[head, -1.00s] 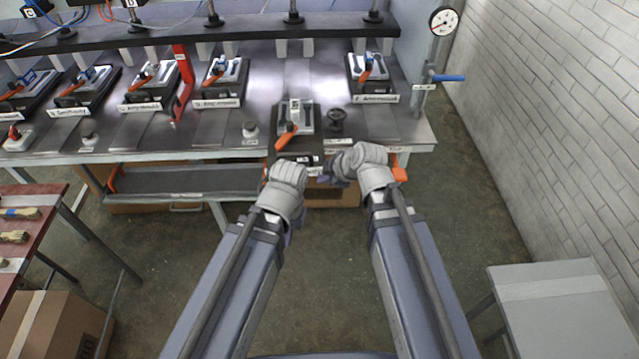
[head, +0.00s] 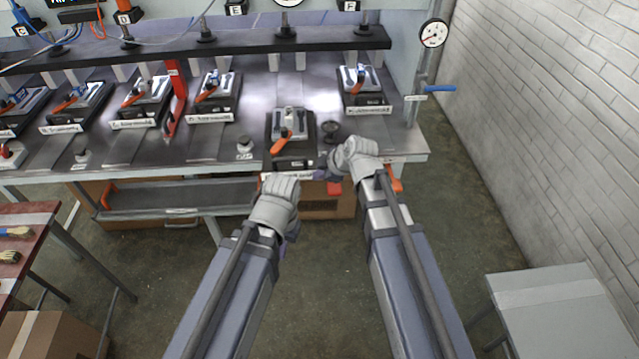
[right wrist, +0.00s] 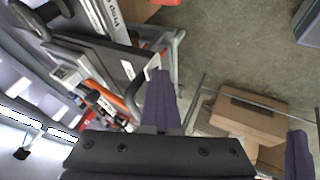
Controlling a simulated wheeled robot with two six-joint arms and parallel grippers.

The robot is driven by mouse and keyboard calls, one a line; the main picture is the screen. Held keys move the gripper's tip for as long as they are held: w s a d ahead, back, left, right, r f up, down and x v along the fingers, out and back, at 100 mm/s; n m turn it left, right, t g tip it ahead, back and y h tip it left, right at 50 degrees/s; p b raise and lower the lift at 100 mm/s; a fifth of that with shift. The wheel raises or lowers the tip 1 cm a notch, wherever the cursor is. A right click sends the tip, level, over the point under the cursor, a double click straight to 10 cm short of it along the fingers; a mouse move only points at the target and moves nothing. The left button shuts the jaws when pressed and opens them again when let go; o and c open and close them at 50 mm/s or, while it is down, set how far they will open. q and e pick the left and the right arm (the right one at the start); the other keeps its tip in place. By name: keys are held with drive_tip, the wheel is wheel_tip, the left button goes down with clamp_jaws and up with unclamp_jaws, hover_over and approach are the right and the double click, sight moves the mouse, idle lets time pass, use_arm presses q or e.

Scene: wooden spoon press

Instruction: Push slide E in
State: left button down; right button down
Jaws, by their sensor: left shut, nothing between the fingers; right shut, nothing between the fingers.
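Slide E (head: 289,150) is a dark plate in the middle column, carrying a grey mould (head: 288,122) with an orange clamp handle (head: 281,142). It sits nearer the bench's front edge than the neighbouring slides. My left gripper (head: 283,182) is below the slide's front edge, its fingers mostly hidden by its grey housing; I cannot tell whether it touches. My right gripper (head: 327,168) is shut, its purple fingers just right of the slide's front; contact is unclear. The right wrist view shows its purple finger (right wrist: 160,102) near a pale label strip.
Slide F (head: 364,95) sits farther back to the right. A black knob (head: 331,131) stands right of slide E, and a grey knob (head: 244,146) left of it. A dark shelf (head: 185,195) is under the bench. Cardboard boxes (right wrist: 247,112) show in the right wrist view.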

sight(309, 114)
drive_tip(key=w, duration=3)
drive_tip(key=shift+w, duration=0.45)
drive_tip(key=shift+w+r, duration=0.1)
